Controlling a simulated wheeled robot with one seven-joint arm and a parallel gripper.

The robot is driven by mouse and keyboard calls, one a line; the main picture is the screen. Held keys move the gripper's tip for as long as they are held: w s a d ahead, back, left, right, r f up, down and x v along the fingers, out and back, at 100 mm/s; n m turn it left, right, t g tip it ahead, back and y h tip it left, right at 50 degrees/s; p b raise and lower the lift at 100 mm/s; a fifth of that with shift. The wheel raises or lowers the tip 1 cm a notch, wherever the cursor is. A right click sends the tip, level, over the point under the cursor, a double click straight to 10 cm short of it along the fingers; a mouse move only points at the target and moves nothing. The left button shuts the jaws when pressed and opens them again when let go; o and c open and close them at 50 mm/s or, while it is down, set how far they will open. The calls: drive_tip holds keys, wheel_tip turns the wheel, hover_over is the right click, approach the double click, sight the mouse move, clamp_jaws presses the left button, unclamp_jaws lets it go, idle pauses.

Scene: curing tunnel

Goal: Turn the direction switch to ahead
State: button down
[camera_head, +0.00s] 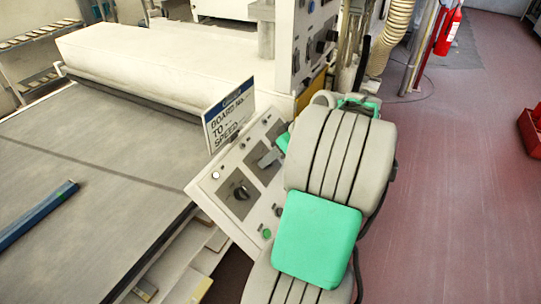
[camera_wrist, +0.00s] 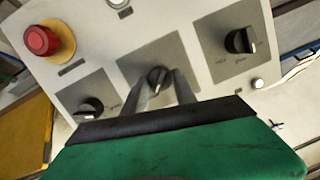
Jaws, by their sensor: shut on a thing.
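The control panel (camera_wrist: 95,70) has three black rotary switches on grey plates. My gripper (camera_wrist: 162,90) is shut on the middle switch (camera_wrist: 157,79), with a finger on each side of its knob. The left switch (camera_wrist: 90,106) and the right switch (camera_wrist: 240,41) stand apart from the fingers. The small labels are too blurred to read, so I cannot tell which switch is for direction. In the head view, the panel (camera_head: 205,190) is partly hidden by my arm, and my gripper (camera_head: 269,158) reaches its upper part.
A red emergency button (camera_wrist: 37,41) on a yellow collar sits on the panel. A sign (camera_head: 229,115) stands at the panel's back edge. The conveyor bed (camera_head: 90,180) lies to the left, with a blue bar (camera_head: 38,214) on it. Open red floor (camera_head: 460,200) lies to the right.

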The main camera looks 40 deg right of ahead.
drive_tip(key=shift+f, duration=0.1)
drive_tip(key=c, duration=1)
unclamp_jaws()
drive_tip(key=v, duration=0.8)
drive_tip(key=shift+a, duration=0.1)
